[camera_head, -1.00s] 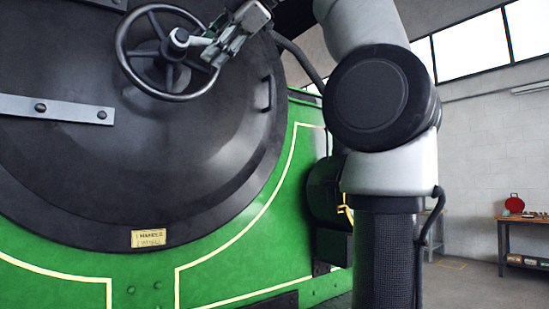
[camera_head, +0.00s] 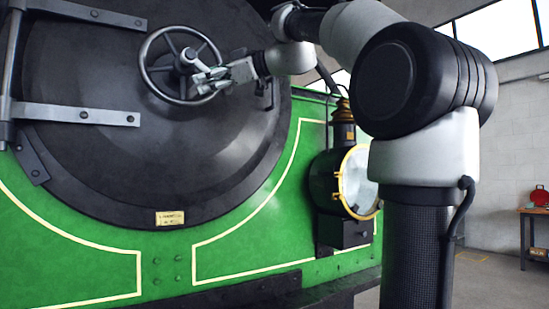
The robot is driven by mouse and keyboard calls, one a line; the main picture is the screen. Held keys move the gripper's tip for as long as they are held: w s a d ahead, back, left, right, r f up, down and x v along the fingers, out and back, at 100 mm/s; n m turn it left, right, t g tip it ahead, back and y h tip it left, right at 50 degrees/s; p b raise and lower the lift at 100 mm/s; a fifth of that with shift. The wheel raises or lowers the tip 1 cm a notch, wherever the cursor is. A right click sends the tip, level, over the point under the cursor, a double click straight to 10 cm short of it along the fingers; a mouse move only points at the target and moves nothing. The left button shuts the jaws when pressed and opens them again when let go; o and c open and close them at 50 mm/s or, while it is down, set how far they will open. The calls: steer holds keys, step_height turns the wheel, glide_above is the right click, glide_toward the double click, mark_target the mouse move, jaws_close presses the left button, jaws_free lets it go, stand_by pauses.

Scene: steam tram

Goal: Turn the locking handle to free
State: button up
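The locking handle is at the centre of the round black smokebox door (camera_head: 120,150). I see a dark spoked handwheel (camera_head: 150,76) there, with a pale metal hub and lever (camera_head: 193,58) in front of it. My gripper (camera_head: 208,80) reaches in from the right, its fingers at the lever just right of the hub. The fingers overlap the lever and the wheel's right side, so I cannot tell whether they are closed on it.
A brass-rimmed lamp (camera_head: 358,182) stands on the green front (camera_head: 240,262) to the right. A yellow label plate (camera_head: 170,217) sits below the door. Metal hinge straps (camera_head: 75,115) cross the door's left side. A bench (camera_head: 533,222) stands far right.

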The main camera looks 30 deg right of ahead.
steer(key=s+d+f+m+t+y, duration=0.1)
steer(key=s+d+m, duration=0.1)
steer(key=s+d, duration=0.3)
steer(key=s+d+f+m+g+h, duration=0.1)
steer(key=d+f+m+h, duration=0.2)
steer(key=f, duration=0.6)
steer(key=d+f+m+g+h, duration=0.1)
steer(key=d+f+m+h, duration=0.2)
steer(key=d+f+m, duration=0.3)
step_height(320, 180, down, 5)
steer(key=m, duration=0.2)
steer(key=shift+s+r+m+g, duration=0.2)
steer(key=shift+s+m+g, duration=0.1)
steer(key=shift+s, duration=0.05)
steer(key=shift+c, duration=0.5)
